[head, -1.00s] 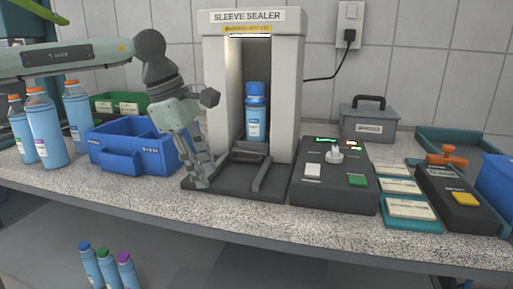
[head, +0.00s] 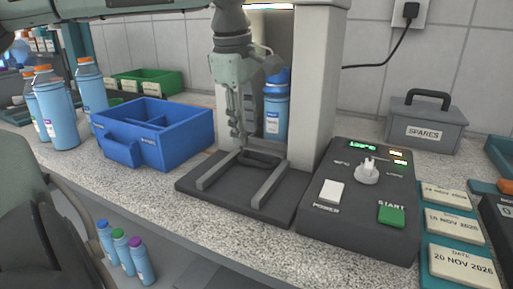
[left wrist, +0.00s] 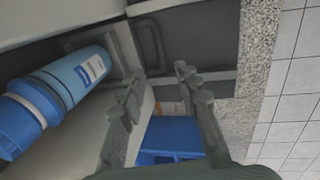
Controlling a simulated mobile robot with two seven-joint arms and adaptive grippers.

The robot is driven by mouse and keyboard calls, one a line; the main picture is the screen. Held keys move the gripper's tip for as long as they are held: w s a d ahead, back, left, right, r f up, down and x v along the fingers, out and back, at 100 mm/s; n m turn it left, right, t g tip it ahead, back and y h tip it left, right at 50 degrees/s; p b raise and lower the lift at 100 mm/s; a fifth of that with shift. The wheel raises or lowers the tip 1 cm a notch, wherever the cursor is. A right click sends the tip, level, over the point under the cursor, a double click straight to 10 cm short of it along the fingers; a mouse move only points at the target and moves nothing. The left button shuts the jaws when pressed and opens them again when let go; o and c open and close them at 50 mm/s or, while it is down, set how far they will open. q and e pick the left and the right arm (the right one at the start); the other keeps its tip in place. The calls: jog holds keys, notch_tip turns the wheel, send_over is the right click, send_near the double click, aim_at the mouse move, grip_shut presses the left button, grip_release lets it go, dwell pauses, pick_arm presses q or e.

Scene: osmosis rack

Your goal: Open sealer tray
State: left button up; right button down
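The sleeve sealer (head: 315,85) stands on the counter, with a blue-capped bottle (head: 275,118) upright inside its opening. Its dark tray (head: 262,158) sits low at the opening, between two raised rails on a black base (head: 215,190). My left gripper (head: 238,133) points down at the opening, in front of and left of the bottle, just above the tray. In the left wrist view the two fingers (left wrist: 158,82) are apart with nothing between them. A dark loop handle (left wrist: 150,45) shows beyond them, and the bottle (left wrist: 75,75) lies to their left. My right gripper is not in view.
A control box (head: 365,200) with a POWER switch and green START button stands right of the base. A blue bin (head: 165,135) and several bottles (head: 55,112) stand left. A grey SPARES box (head: 425,125) is behind right. Date plates (head: 455,228) lie far right.

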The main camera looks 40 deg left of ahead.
aim_at(247, 161)
pick_arm(q)
jog(key=f, duration=0.4)
jog(key=w+f, duration=0.1)
jog(key=f, duration=0.1)
jog(key=shift+a+f, duration=0.2)
jog(key=shift+f, duration=0.1)
grip_shut()
